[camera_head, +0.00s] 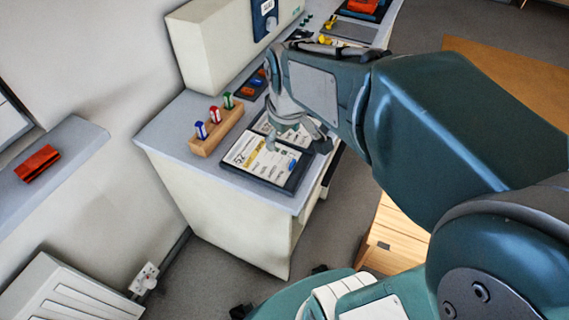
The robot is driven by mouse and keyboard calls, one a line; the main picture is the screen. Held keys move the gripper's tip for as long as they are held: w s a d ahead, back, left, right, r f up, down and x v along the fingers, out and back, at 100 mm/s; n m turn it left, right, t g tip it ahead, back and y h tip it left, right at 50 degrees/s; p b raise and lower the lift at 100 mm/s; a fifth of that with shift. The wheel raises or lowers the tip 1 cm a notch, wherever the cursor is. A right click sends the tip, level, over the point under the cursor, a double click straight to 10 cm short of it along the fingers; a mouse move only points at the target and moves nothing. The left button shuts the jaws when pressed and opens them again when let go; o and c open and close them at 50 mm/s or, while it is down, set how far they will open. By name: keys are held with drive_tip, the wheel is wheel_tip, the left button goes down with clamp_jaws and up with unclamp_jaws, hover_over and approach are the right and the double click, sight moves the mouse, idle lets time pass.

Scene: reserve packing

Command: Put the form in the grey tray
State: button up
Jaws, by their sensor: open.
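A white printed form (262,158) with a yellow band and a small blue mark lies on a dark, flat board or tray (285,182) near the front edge of the grey counter. Another white sheet (291,134) shows just behind it, partly covered by my gripper. My gripper (298,141) is open over the back of these papers; I cannot tell whether it touches them. A flat grey tray-like surface (350,31) lies farther along the counter, partly hidden by my arm. I cannot tell for certain that it is the grey tray.
A wooden block (216,133) holds blue, red and green stamps left of the papers. A large cream box (225,45) stands along the wall. A dark tray (372,13) with a red item is at the far end. A red object (37,162) lies on the left ledge.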

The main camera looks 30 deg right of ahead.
drive_tip(key=s+a+r+m+t, duration=0.1)
drive_tip(key=s+a+r+m, duration=0.1)
drive_tip(key=s, duration=0.3)
drive_tip(key=s+a+r+m+t, duration=0.1)
drive_tip(key=s+a, duration=0.1)
drive_tip(key=s, duration=0.3)
drive_tip(key=shift+s+a+r+m+t, duration=0.35)
drive_tip(key=shift+m+t, duration=0.05)
idle(0.6)
